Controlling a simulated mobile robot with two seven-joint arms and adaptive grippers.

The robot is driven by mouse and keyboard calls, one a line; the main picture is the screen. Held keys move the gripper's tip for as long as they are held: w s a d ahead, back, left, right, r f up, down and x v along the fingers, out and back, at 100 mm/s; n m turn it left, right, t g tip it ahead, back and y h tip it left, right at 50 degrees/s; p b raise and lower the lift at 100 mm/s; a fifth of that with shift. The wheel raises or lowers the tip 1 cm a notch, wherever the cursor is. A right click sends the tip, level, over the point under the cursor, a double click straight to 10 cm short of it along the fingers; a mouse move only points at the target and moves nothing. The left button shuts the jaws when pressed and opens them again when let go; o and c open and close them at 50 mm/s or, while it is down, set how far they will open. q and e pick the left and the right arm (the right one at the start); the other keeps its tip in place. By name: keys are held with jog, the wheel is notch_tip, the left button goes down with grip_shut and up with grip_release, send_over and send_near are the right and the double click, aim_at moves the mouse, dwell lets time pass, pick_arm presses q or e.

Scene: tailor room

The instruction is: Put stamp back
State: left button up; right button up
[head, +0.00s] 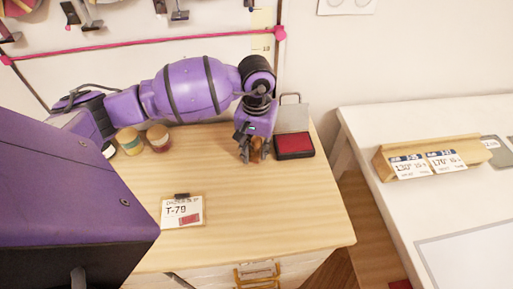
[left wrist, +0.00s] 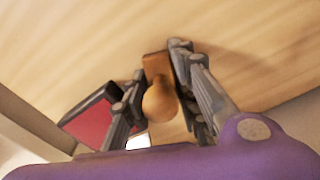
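The stamp (head: 257,158), with a brown block and a round wooden handle, is between the fingers of my left gripper (head: 253,152), just left of the red ink pad (head: 294,145). In the left wrist view the stamp's handle (left wrist: 160,102) points toward the camera and its block faces the wooden tabletop. The fingers of the left gripper (left wrist: 160,75) close on the block from both sides. I cannot tell whether the stamp touches the table. A card (head: 182,211) marked T-79 with a red stamp mark lies nearer the front. My right gripper is out of view.
A metal stand (head: 291,116) rises behind the ink pad. Two small jars (head: 159,138) stand left of my gripper, beneath my arm. The wooden table (head: 290,215) is clear at its front right. A white table (head: 380,140) with a sign holder (head: 430,155) is across a gap.

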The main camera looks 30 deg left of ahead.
aim_at(256, 138)
pick_arm(q)
jog(key=shift+o, duration=0.5)
jog(key=shift+s+f, duration=0.1)
jog(key=shift+f, duration=0.15)
notch_tip(256, 138, up, 13)
jog(key=shift+f, duration=0.1)
dwell(1.1)
